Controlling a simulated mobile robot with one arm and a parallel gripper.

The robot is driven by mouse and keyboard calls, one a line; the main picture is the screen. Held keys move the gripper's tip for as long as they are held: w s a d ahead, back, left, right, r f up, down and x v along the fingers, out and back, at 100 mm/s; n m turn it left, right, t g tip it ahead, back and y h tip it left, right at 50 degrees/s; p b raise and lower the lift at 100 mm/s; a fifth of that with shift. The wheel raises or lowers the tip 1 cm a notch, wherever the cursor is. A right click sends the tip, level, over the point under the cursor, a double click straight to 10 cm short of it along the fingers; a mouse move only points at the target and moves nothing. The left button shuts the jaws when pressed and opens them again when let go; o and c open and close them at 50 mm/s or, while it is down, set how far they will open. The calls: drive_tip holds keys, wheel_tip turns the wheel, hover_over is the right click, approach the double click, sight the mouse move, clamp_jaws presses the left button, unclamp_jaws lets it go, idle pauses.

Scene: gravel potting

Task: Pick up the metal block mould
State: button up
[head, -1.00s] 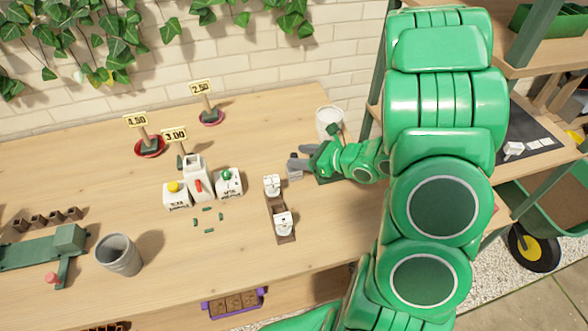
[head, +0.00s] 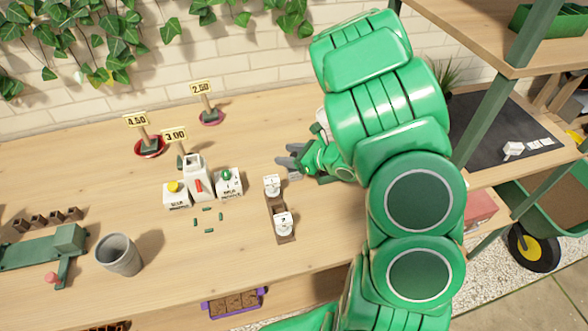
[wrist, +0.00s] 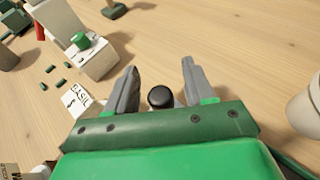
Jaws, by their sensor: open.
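The metal block mould (head: 295,176) is a small grey block on the wooden bench, right of the seed boxes and partly hidden by my gripper in the head view. In the wrist view a round black knob (wrist: 160,96), which seems to be its handle top, shows between my fingers near the palm. My gripper (head: 284,158) is open, with its fingers pointing left over the block. In the wrist view my gripper (wrist: 158,75) has one finger on each side of the knob, with gaps. I cannot tell the height of the fingers over the mould.
Left of my gripper stand a white box with a green button (head: 229,182) and two white labelled packs (head: 272,186) on a brown strip. A white pot (wrist: 307,112) is close on the right in the wrist view. A grey pot (head: 119,256) stands further left.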

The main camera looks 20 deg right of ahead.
clamp_jaws()
idle(0.3)
drive_tip(key=shift+r, duration=0.1)
